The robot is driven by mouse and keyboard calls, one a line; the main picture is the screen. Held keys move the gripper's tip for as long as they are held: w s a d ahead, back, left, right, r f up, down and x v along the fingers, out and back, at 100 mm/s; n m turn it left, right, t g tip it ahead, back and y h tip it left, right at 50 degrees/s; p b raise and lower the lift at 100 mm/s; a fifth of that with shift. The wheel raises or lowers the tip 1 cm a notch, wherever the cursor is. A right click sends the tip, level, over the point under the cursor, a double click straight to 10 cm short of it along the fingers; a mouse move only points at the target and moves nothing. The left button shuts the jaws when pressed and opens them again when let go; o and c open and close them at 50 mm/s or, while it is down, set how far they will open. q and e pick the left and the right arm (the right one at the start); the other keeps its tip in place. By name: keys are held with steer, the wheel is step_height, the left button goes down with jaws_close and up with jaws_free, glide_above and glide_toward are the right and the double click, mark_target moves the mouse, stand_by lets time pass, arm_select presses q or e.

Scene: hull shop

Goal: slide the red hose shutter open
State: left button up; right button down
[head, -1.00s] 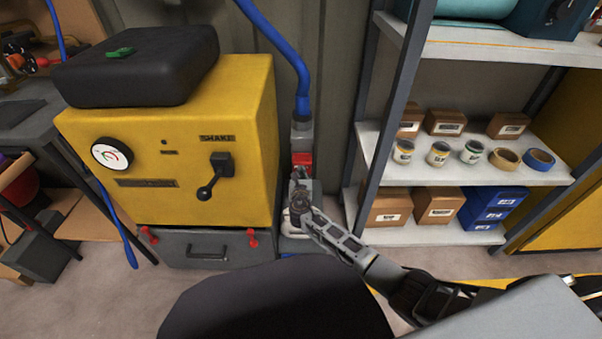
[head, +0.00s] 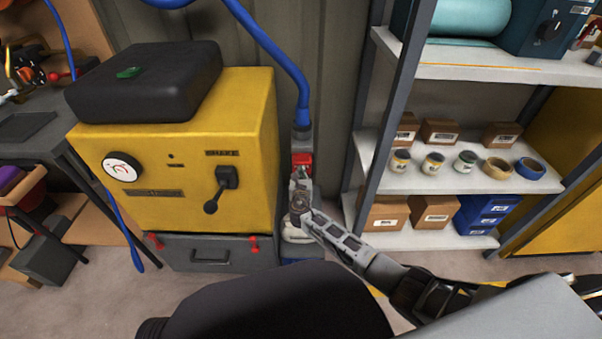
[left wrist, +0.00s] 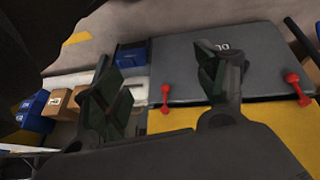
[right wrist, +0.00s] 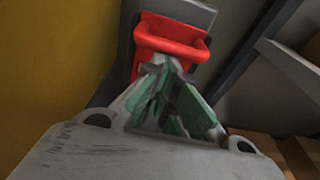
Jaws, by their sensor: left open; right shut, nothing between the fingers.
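The red hose shutter (head: 302,159) sits on the grey fitting under the blue hose, between the yellow machine and the shelf. In the right wrist view it is a red plate with a protruding loop handle (right wrist: 172,40). My right gripper (head: 301,178) is shut and empty just below the shutter. Its fingertips (right wrist: 168,66) are at the lower edge of the handle; I cannot tell whether they touch it. My left gripper (left wrist: 160,60) is open and empty, above the machine's grey drawer (left wrist: 225,65); it does not show in the head view.
The yellow machine (head: 245,130) with a black lever (head: 220,188) stands close on the left. The shelf post (head: 376,120) and shelf (head: 440,177) with cans, tape rolls and boxes stand close on the right. The blue hose (head: 275,50) hangs above the fitting.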

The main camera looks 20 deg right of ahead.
steer(key=shift+r+p, duration=0.65)
steer(key=shift+r, duration=0.15)
arm_select(q)
steer(key=r, duration=0.2)
steer(key=a+r, duration=0.1)
steer(key=shift+s+r+g+y, duration=0.25)
steer(key=shift+g+y, duration=0.05)
steer(key=shift+w+f, duration=0.1)
steer(key=shift+f, duration=0.05)
arm_select(e)
steer(key=shift+w+d+f, duration=0.1)
steer(key=shift+f, duration=0.05)
